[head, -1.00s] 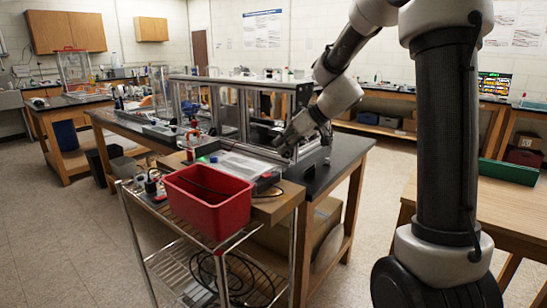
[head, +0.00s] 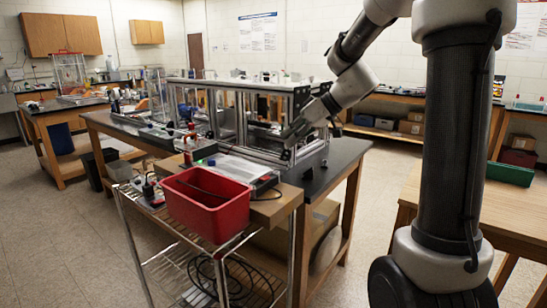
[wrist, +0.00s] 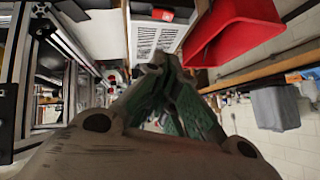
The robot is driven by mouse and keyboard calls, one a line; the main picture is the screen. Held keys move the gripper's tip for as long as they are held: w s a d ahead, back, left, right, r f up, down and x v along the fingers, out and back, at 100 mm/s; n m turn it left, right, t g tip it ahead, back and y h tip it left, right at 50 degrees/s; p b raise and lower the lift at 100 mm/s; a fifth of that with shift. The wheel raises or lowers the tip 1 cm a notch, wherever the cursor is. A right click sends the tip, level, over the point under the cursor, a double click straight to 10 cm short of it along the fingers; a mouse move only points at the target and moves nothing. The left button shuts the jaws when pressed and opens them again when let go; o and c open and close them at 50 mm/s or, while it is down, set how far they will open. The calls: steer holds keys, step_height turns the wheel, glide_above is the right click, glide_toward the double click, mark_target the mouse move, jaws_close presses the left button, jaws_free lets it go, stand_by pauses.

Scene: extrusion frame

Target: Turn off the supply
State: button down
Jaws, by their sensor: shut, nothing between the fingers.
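The supply (head: 232,167) looks like a flat, pale box with a dark front panel, lying on the wooden board behind the red bin. In the wrist view I take the white vented box (wrist: 158,38) to be the supply, with a dark and red part at its top edge. Its switch is too small to make out. My gripper (head: 288,140) is by the near corner of the extrusion frame, just above and to the right of the supply. In the wrist view my gripper (wrist: 165,65) has its green-padded fingers together and empty, apparently apart from the box.
The red bin (head: 208,208) stands in front of the supply on a wire cart (head: 145,245). The aluminium extrusion frame (head: 240,92) stands behind and close to my gripper. Small red and black items (head: 150,190) sit left of the bin. Floor at left is open.

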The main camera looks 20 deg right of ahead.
glide_above(267, 178)
steer(key=f, duration=0.4)
steer(key=d+f, duration=0.1)
steer(key=f, duration=0.1)
steer(key=shift+w+f, duration=0.15)
steer(key=shift+f, duration=0.05)
steer(key=f, duration=0.1)
steer(key=a+f, duration=0.1)
steer(key=f, duration=0.1)
steer(key=shift+f, duration=0.15)
steer(key=shift+a+f, duration=0.2)
steer(key=shift+f, duration=0.3)
steer(key=shift+s+a+f+h, duration=0.15)
steer(key=shift+s+f+h, duration=0.1)
steer(key=shift+h, duration=0.05)
steer(key=shift+w+d, duration=0.45)
steer(key=shift+d, duration=0.25)
